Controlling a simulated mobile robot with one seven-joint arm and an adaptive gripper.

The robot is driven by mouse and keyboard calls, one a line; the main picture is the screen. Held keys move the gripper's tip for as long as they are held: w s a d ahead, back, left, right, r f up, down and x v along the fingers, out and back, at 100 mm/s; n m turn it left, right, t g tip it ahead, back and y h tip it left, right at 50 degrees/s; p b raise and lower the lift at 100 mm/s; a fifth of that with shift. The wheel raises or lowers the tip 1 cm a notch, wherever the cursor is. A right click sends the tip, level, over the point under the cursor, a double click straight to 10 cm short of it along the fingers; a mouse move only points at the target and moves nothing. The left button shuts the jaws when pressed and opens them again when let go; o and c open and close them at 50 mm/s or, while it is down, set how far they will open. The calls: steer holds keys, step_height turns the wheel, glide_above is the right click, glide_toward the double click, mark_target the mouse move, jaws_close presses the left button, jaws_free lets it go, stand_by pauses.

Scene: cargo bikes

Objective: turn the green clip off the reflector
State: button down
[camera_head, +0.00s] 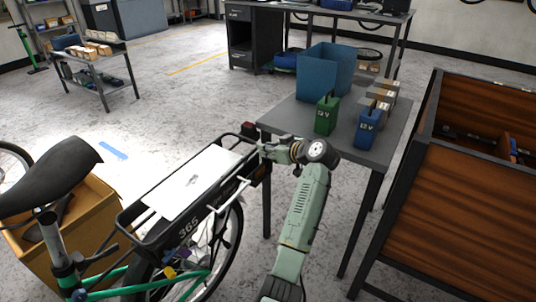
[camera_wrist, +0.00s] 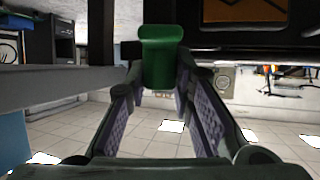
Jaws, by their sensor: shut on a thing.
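The green clip (camera_wrist: 160,55) stands upright at the top middle of the wrist view, between the fingertips of my gripper (camera_wrist: 160,78). My gripper is shut on it. Just right of the clip is a dark-framed orange panel (camera_wrist: 245,10), which looks like the reflector; its upper part is cut off. In the head view my gripper (camera_head: 264,150) is at the rear end of the bike's black rack (camera_head: 150,232). The clip and the orange panel cannot be made out there.
A grey table (camera_head: 385,150) stands close behind my arm, with a green 12V box (camera_head: 326,115), a blue 12V box (camera_head: 368,128) and a blue bin (camera_head: 325,72). A wooden cargo box (camera_head: 465,200) is at the right. A white sheet (camera_head: 195,180) lies on the rack.

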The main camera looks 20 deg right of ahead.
steer(key=shift+f+n+g+y+b, duration=0.1)
steer(key=shift+n+g+y+b, duration=0.6)
steer(key=shift+n+y+b, duration=0.55)
steer(key=shift+n+y, duration=0.35)
steer(key=c, duration=1.4)
jaws_free()
steer(key=shift+o, duration=0.2)
steer(key=v, duration=1.2)
steer(key=shift+r, duration=0.25)
steer(key=shift+w+r, duration=0.1)
steer(key=shift+w, duration=0.05)
